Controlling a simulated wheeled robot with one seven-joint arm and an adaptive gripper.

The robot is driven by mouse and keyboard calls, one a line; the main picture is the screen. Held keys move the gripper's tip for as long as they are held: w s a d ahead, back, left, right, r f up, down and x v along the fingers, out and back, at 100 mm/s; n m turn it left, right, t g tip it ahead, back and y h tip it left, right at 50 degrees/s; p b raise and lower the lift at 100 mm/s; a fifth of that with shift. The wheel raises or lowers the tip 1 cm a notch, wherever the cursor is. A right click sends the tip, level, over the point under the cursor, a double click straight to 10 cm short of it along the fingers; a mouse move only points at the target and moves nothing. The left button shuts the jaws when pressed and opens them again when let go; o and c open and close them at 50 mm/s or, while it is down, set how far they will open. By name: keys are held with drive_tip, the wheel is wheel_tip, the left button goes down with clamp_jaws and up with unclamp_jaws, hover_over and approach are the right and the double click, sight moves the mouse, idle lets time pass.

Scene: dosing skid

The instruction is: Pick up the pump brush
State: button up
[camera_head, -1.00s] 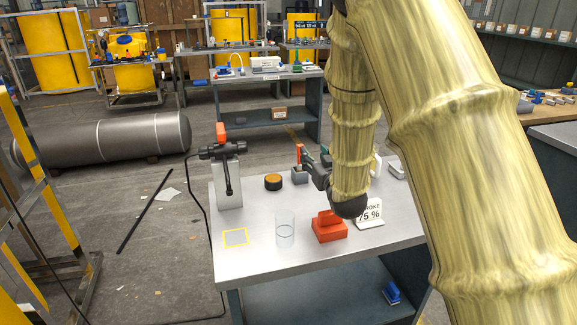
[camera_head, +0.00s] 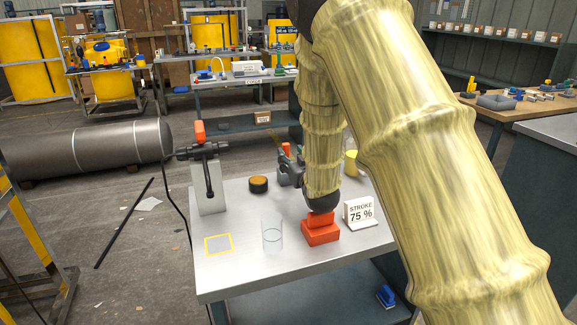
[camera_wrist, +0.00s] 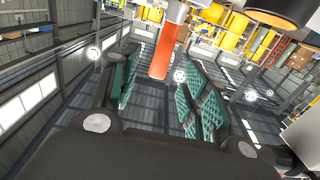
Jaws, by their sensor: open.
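The pump brush appears to be the upright orange-red handle (camera_head: 286,149) on the table, just beyond my gripper; its lower part is hidden behind the gripper. In the wrist view the orange-red handle (camera_wrist: 164,55) lies in line with the gap between the fingers, with a pale grey piece at its upper end. My gripper (camera_head: 284,166) is open, and its green-padded fingers (camera_wrist: 160,82) are spread around that line. I cannot tell whether the handle is within the fingers or just past their tips. No contact is visible.
On the table (camera_head: 237,279) stand a red block (camera_head: 320,233), a clear cylinder (camera_head: 272,239), a STROKE 75 % sign (camera_head: 360,211), a dark round tub (camera_head: 258,184) and a valve stand (camera_head: 208,188). A blue brush-like thing (camera_head: 387,296) lies on the lower shelf.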

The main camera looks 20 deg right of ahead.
sight(287, 150)
drive_tip(key=shift+w+a+r, duration=0.1)
drive_tip(key=shift+w+a, duration=0.05)
drive_tip(key=shift+w, duration=2.65)
clamp_jaws()
